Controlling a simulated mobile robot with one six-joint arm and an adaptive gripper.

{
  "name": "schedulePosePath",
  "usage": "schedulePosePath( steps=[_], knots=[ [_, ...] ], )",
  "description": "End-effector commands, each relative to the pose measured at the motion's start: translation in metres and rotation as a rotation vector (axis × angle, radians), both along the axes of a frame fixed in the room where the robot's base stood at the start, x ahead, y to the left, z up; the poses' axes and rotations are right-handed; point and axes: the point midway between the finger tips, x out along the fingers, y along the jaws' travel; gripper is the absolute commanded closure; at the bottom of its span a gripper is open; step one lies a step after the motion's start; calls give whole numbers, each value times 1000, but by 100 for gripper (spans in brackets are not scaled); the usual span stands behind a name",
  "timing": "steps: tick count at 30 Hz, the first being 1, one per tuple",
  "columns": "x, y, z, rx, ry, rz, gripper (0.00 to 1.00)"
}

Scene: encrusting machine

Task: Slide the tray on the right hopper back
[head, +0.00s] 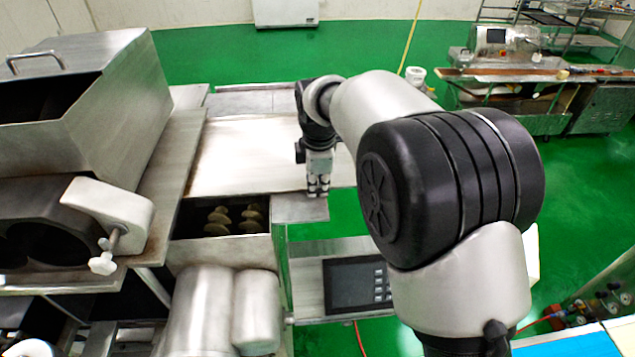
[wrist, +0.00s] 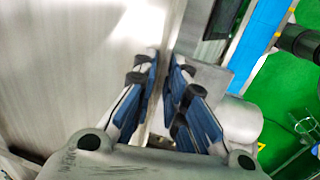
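The tray (head: 245,155) is a flat, pale metal sheet with a low rim, lying over the back part of the right hopper (head: 222,255). The hopper's front part is uncovered, and several screw-shaped parts show inside. My gripper (head: 318,192) points down at the tray's right front corner. In the wrist view, the tray (wrist: 75,70) fills the left side. The blue-padded fingers of my gripper (wrist: 164,75) are close together on either side of the tray's thin upright rim and look shut on it. The exact contact at the fingertips is hidden.
A large metal hopper (head: 95,110) with a handle stands close at the left. A dark control panel (head: 355,285) sits in front, right of the right hopper. Green floor (head: 350,55) is open behind. A bench with equipment (head: 520,75) stands far right.

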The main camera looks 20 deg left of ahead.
Motion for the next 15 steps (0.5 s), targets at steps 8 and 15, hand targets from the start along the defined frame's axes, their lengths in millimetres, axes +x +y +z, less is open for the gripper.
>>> schedulePosePath(
  steps=[8, 15],
  knots=[
    [0, 0, 0, 0, 0, 0, 92],
    [0, 0, 0, 0, 0, 0, 100]
  ],
)
